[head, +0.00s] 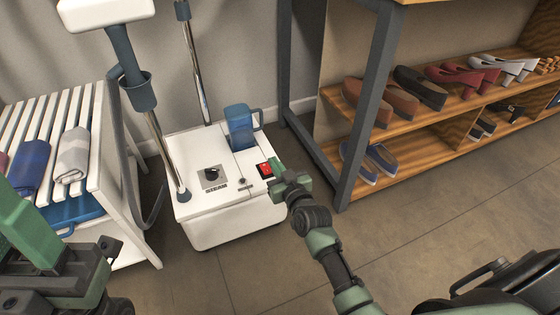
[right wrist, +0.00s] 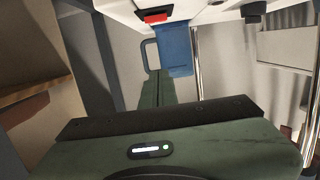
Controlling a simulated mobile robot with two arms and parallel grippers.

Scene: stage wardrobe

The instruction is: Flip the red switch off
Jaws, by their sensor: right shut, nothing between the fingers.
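The red switch (head: 265,169) sits in a black frame on the top right of a white steamer base (head: 235,222). My right gripper (head: 277,163) is shut and empty, its fingertips close beside the switch's right edge. In the right wrist view the switch (right wrist: 155,17) shows at the top and the shut green fingers (right wrist: 158,90) point toward it from below. I cannot tell whether they touch it, nor clearly which way the switch is tipped. My left gripper (head: 28,228) is partly in view at the far left, away from the switch; its fingertips are not clear.
A black steam knob (head: 211,175) and a blue water tank (head: 240,127) share the base top. Metal poles and a hose rise behind. A white slatted bench (head: 97,180) stands left, a shoe shelf (head: 425,122) with a grey post right.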

